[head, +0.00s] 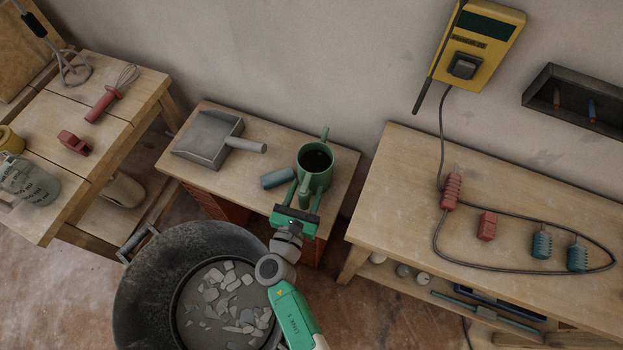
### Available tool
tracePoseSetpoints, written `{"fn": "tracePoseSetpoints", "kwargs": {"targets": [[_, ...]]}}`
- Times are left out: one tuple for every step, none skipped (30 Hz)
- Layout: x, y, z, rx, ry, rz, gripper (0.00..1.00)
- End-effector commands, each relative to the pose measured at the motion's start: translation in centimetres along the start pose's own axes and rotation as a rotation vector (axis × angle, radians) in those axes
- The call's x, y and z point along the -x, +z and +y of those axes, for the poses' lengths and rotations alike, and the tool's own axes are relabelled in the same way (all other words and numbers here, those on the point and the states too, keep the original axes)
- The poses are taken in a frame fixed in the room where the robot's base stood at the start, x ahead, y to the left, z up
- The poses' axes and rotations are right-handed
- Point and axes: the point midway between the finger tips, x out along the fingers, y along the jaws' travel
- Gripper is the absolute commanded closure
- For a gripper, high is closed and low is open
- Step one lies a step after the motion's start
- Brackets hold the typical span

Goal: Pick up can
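A green can (316,178) with a dark inside stands upright on the small middle table. One green projection sticks up at its far side and another points down toward my gripper. My gripper (305,190) is at the near side of the can. Its fingers look spread apart, with the can's near projection between them, and I cannot tell whether they touch it. A small grey-blue cylinder (277,178) lies on its side just left of the can and the left finger.
A grey dustpan (209,139) lies on the middle table (190,187), left of the cylinder. A black bucket of rubble (150,285) stands in front. The right bench (395,210) holds a cable, a red block and insulators.

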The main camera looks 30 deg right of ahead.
Motion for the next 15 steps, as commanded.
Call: {"fn": "tracePoseSetpoints", "kwargs": {"targets": [[0.0,0.04,0.0,0.0,0.0,0.0,0.63],[0.0,0.04,0.0,0.0,0.0,0.0,0.69],[0.01,0.04,0.0,0.0,0.0,0.0,0.77],[0.01,0.04,0.0,0.0,0.0,0.0,0.82],[0.01,0.04,0.0,0.0,0.0,0.0,0.88],[0.01,0.04,0.0,0.0,0.0,-0.001,0.96],[0.01,0.04,0.0,0.0,0.0,-0.001,1.0],[0.01,0.04,0.0,0.0,0.0,-0.001,1.0],[0.01,0.04,0.0,0.0,0.0,-0.001,1.0],[-0.04,0.2,0.03,-0.001,-0.001,-0.003,1.0],[-0.04,0.2,0.03,-0.001,-0.001,-0.003,1.0],[-0.03,0.2,0.03,-0.001,-0.001,-0.003,1.0],[-0.03,0.2,0.03,-0.001,-0.001,-0.003,1.0],[-0.03,0.2,0.03,-0.001,-0.001,-0.003,1.0],[-0.03,0.22,0.03,-0.001,-0.001,-0.003,1.0]]}}
